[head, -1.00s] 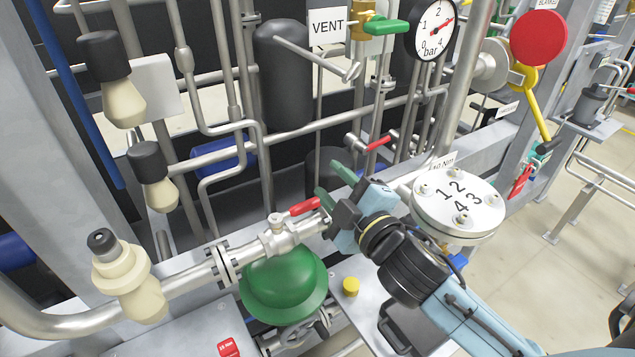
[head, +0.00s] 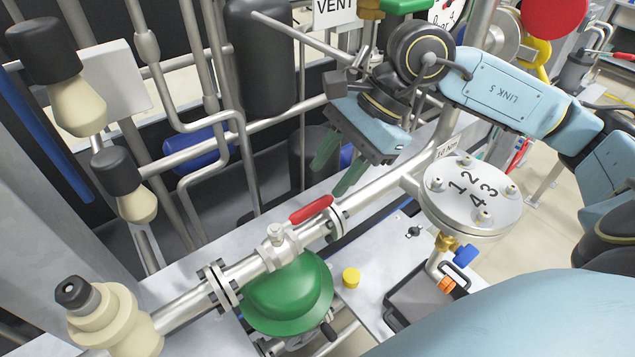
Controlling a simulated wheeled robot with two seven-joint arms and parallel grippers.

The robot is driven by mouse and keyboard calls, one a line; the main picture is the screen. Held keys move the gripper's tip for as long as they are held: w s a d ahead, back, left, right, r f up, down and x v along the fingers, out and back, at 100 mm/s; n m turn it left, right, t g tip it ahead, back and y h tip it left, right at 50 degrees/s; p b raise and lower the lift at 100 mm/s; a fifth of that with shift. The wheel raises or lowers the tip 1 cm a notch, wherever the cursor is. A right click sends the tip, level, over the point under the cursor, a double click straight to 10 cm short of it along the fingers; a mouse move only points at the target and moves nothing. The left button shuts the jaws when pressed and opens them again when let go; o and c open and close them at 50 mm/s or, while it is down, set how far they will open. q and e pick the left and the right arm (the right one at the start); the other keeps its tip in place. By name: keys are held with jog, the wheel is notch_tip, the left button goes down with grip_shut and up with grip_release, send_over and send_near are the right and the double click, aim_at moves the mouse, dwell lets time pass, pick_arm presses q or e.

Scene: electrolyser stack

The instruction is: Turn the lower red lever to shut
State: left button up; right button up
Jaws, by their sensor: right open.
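The lower red lever (head: 311,209) sits on a silver valve (head: 279,248) in the pipe above the green dome (head: 286,292). The lever points up and right, roughly along the pipe. My right gripper (head: 338,166) hangs above and slightly right of the lever in the picture, with its green fingers apart and pointing down-left. It is clear of the lever and nothing shows between the fingers. The upper red lever is not visible, and my gripper covers that area. My left gripper is not in view.
A round numbered flange (head: 472,196) stands right of the lever. Pipes and a dark cylinder (head: 262,62) stand behind. A cream-coloured fitting (head: 108,318) is at lower left.

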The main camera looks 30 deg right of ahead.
aim_at(322, 200)
jog(key=shift+h, duration=0.8)
jog(key=f, duration=0.2)
jog(key=w+f, duration=0.1)
jog(key=f, duration=0.1)
jog(key=f+p, duration=0.1)
jog(key=f, duration=0.2)
jog(key=shift+w+a, duration=0.15)
jog(key=shift+a, duration=0.05)
jog(key=shift+r, duration=0.1)
grip_shut()
